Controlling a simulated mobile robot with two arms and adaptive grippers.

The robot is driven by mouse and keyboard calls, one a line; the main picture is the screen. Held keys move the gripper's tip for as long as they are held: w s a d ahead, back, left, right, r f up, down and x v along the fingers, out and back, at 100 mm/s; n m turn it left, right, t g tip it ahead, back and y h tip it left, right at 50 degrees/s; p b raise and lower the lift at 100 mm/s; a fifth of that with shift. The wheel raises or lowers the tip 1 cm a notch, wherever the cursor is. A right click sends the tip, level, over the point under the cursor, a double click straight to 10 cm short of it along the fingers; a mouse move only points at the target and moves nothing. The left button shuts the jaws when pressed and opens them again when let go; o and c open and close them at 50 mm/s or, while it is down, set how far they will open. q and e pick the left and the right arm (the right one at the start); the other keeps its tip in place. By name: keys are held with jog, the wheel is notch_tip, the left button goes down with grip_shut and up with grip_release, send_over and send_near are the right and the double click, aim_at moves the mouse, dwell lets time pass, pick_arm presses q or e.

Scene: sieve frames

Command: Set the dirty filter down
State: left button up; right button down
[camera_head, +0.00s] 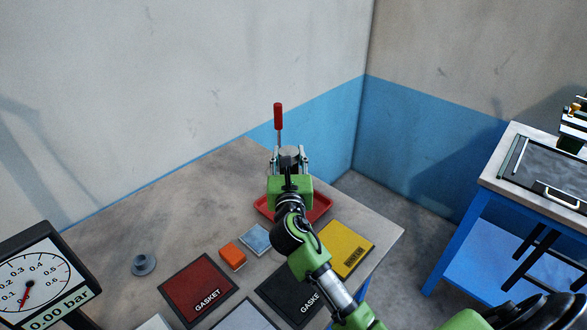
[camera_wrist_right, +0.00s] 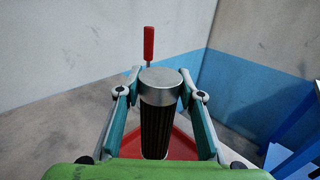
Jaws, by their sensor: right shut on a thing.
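The dirty filter is a dark pleated cylinder with a silver metal cap; it stands upright in the right wrist view (camera_wrist_right: 157,125). My right gripper (camera_head: 289,158) is shut on it, one finger on each side, and in the right wrist view the gripper (camera_wrist_right: 160,100) holds it near its cap. A red tray (camera_head: 318,211) lies on the table below and around the gripper; it also shows in the right wrist view (camera_wrist_right: 187,148) behind the filter's lower part. The filter's bottom end is hidden, so I cannot tell whether it touches the tray. My left gripper is not in view.
A red-handled tool (camera_head: 278,117) rises behind the gripper.

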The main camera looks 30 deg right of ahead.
jog(key=shift+w+d+f, duration=0.3)
jog(key=shift+d+f, duration=0.1)
jog(key=shift+f, duration=0.15)
jog(key=shift+w+d+f, duration=0.3)
jog(key=shift+d+f, duration=0.05)
jog(key=shift+f, duration=0.15)
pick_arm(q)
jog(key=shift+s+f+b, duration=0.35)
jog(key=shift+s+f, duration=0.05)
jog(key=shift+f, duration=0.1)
pick_arm(e)
jog(key=shift+w+d+f, duration=0.1)
jog(key=shift+d+f, duration=0.05)
jog(key=shift+f, duration=0.8)
jog(key=shift+w+d+f, duration=0.1)
jog(key=shift+f, duration=0.85)
jog(key=shift+f, duration=0.15)
jog(key=c, duration=1.4)
grip_release()
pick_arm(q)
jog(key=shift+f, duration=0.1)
